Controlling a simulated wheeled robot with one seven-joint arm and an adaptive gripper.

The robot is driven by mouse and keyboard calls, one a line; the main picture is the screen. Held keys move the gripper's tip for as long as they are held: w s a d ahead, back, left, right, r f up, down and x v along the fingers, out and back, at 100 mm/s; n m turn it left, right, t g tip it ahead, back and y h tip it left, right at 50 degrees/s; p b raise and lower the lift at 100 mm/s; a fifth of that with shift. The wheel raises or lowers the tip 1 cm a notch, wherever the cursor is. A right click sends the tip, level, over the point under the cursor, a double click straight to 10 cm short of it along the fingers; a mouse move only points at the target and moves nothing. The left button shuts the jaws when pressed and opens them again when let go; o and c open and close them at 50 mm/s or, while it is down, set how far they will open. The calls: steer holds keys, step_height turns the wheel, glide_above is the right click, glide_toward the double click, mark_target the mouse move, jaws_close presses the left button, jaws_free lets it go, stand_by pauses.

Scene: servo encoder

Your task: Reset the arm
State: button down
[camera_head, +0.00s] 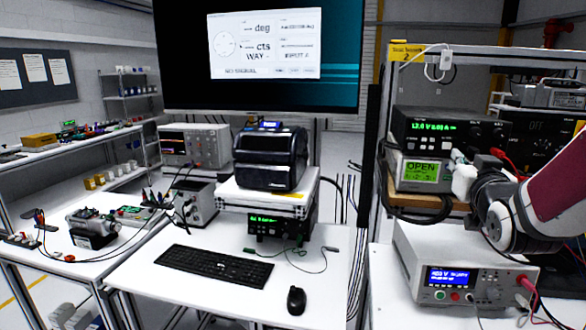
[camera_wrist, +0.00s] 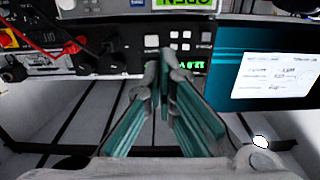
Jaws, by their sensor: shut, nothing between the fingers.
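My arm (camera_head: 550,205), with a maroon sleeve and a white joint, reaches in from the right edge of the head view, in front of the instrument rack and above the white bench instrument. Its dark end is hard to make out against the cables there. In the wrist view my gripper (camera_wrist: 166,72) points away from the camera, its green-sided fingers meeting near the tips. It is shut with nothing between the fingers. The fingertips overlap a black instrument front (camera_wrist: 190,48) behind them; the distance to it is unclear.
A white bench instrument (camera_head: 455,270) with a blue display sits below my arm. Stacked instruments (camera_head: 440,130) with red and black leads stand behind it. The middle desk holds a keyboard (camera_head: 214,265), a mouse (camera_head: 296,300) and a label printer (camera_head: 270,158). A large monitor (camera_head: 262,55) hangs behind.

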steer(key=s+a+f+n+g+y, duration=0.1)
steer(key=s+a+g, duration=0.3)
steer(key=s, duration=0.5)
steer(key=s+a+f+n+g+y, duration=0.1)
steer(key=s+a+f+g, duration=0.3)
steer(key=s+a, duration=0.4)
steer(key=s+a+f+n+g+y, duration=0.1)
steer(key=s+a+f+g+y, duration=0.2)
steer(key=s+a, duration=0.3)
steer(key=s, duration=0.5)
steer(key=shift+a+f+g, duration=0.15)
steer(key=shift+a+g, duration=0.25)
steer(key=shift+w, duration=0.1)
